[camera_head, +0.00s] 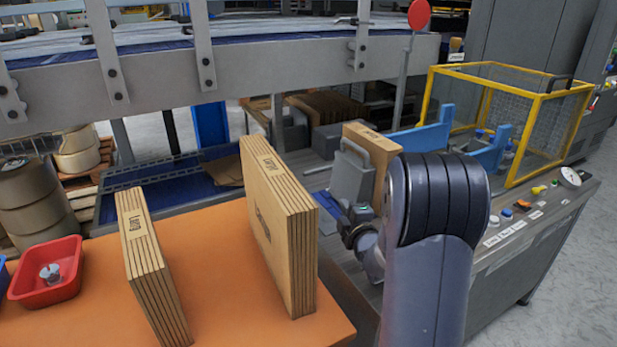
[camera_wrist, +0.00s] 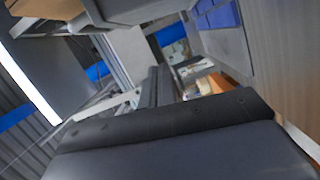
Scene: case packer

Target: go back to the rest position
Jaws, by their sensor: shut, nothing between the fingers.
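My gripper (camera_wrist: 158,86) shows in the wrist view as a dark body along the bottom with two narrow fingers close together and nothing between them. In the head view my arm rises at the lower right and reaches over the machine deck; its fingertips cannot be made out there. A bundle of flat cardboard cartons (camera_head: 375,160) stands upright on the machine just beyond my wrist, partly hidden by my arm. I cannot tell whether my gripper touches it.
An orange table (camera_head: 225,270) holds a large carton bundle (camera_head: 280,230), a narrower one (camera_head: 148,265) and a red tray (camera_head: 48,272). A yellow-framed mesh guard (camera_head: 510,120) and a button panel (camera_head: 530,215) lie right. A conveyor (camera_head: 150,75) crosses behind.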

